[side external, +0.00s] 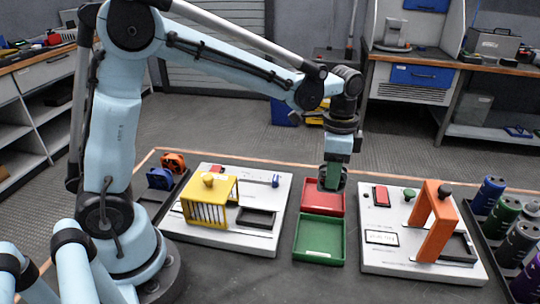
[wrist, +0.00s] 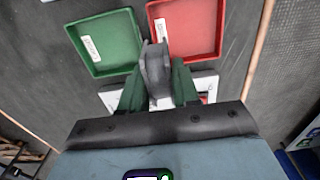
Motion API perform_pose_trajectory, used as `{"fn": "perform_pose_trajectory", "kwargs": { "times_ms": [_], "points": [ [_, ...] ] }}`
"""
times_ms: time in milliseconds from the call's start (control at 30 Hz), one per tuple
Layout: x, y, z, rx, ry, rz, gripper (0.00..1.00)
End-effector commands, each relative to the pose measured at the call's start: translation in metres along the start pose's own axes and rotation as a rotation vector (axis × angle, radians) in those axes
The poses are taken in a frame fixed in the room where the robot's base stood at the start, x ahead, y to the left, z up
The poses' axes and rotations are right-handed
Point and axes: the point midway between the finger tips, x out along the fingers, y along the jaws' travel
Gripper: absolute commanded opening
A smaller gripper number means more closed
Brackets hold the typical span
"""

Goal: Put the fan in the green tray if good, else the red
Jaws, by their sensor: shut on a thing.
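My gripper (side external: 333,174) is shut on a dark grey fan (wrist: 155,65) and holds it up near the back of the red tray. The fan shows between the green fingers in the wrist view, seen nearly edge-on. The red tray (side external: 322,210) is empty and lies at the middle of the table. The green tray (side external: 320,240) is empty and lies just in front of it. In the wrist view the green tray (wrist: 105,68) is at upper left and the red tray (wrist: 190,52) at upper right, both beyond the fan.
A white station with a yellow cage (side external: 210,190) stands left of the trays. Orange (side external: 173,162) and blue (side external: 160,178) fans sit in a rack behind it. On the right is a station with an orange arch (side external: 436,225) and an unreadable display (side external: 381,238).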

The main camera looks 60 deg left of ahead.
Motion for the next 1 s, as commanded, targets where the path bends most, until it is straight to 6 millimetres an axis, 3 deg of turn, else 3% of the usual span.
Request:
{"fn": "perform_pose_trajectory", "kwargs": {
  "times_ms": [100, 300, 700, 1000],
  "points": [
    [0.014, -0.024, 0.005, -0.004, 0.0, 0.0, 0.0],
    [0.027, -0.044, 0.009, 0.0, 0.0, 0.0, 0.0],
    [0.067, -0.046, 0.01, 0.001, 0.0, 0.0, 0.0],
    [0.069, -0.045, 0.01, 0.001, 0.0, 0.0, 0.0]
  ]
}}
